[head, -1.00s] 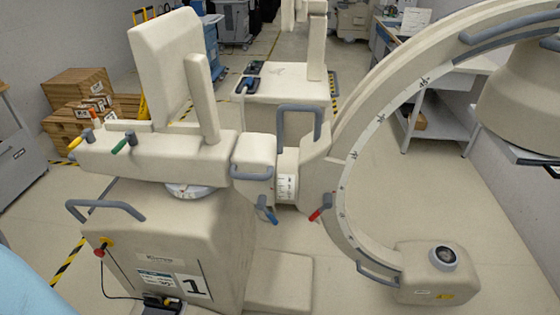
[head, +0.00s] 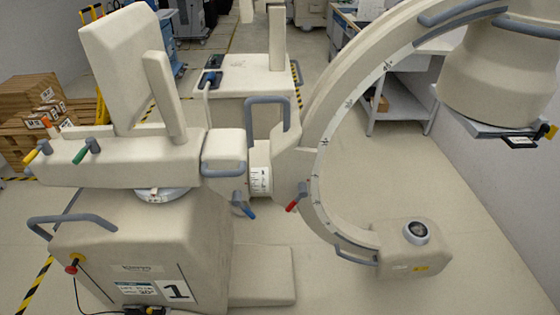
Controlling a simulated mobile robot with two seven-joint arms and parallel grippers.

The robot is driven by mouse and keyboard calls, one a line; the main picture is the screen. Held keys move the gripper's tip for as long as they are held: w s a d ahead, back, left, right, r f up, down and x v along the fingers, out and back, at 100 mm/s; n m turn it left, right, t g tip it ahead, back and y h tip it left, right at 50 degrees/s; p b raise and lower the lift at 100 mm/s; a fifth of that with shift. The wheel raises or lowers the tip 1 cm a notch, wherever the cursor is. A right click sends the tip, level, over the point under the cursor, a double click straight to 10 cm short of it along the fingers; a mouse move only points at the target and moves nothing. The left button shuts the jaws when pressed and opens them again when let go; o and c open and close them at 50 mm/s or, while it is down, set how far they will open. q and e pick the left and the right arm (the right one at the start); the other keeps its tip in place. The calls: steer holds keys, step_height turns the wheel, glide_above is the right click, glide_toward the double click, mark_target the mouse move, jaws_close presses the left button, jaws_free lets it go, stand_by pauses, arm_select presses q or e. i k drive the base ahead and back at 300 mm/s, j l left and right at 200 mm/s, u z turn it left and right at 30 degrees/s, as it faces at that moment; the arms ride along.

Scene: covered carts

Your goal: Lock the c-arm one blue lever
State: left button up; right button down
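The c-arm one (head: 150,245) stands in front of me, a cream machine with a "1" label on its base. Its blue lever (head: 249,211) hangs below the joint between the horizontal arm and the large C, with its tip pointing down and right. A red lever (head: 293,205) sits to its right at the C's inner side. A yellow lever (head: 32,156) and a green lever (head: 82,155) are on the left end of the horizontal arm. Neither of my grippers is in the head view.
A second cream machine (head: 240,80) stands behind. Wooden crates (head: 30,115) are stacked at the left, and a grey table (head: 400,95) stands at the right. The C's lower end (head: 400,250) juts out right. Floor at the lower right is clear.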

mark_target(237, 198)
steer(key=i+l+u, duration=0.15)
steer(key=l, duration=0.3)
steer(key=i+l+u, duration=0.15)
steer(key=l, duration=0.3)
steer(key=i+l+u, duration=0.15)
steer(key=l, duration=0.35)
steer(key=i+l+u, duration=0.1)
steer(key=i+l, duration=0.15)
steer(key=l, duration=0.25)
steer(key=i+l+u, duration=0.15)
steer(key=l, duration=0.35)
steer(key=l+u, duration=0.15)
steer(key=l, duration=0.35)
steer(key=i, duration=0.05)
